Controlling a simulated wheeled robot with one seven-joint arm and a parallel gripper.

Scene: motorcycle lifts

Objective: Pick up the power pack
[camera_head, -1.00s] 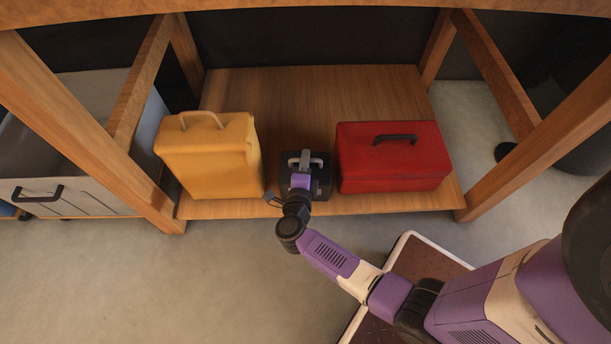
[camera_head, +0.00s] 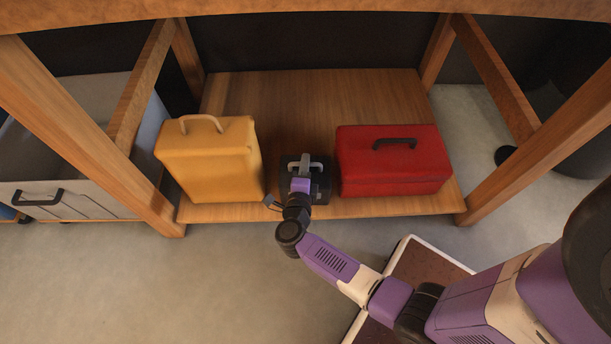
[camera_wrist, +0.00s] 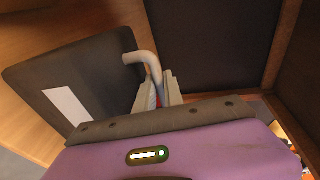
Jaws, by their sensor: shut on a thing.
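The power pack (camera_head: 321,184) is a small dark box with a grey handle on top. It stands between the yellow case and the red case at the front of the wooden shelf in the head view. My gripper (camera_head: 302,172) reaches it from the front and is shut on its handle. In the wrist view the dark pack (camera_wrist: 85,80) with a white label shows at the left, and its pale curved handle (camera_wrist: 143,60) runs down between my gripper's fingers (camera_wrist: 160,92). My wrist hides part of the pack's front in the head view.
A yellow case (camera_head: 208,162) stands close on the left and a red case (camera_head: 393,162) close on the right. The shelf (camera_head: 320,100) is bare behind them. Wooden legs (camera_head: 90,130) and a top edge (camera_head: 300,8) frame the space.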

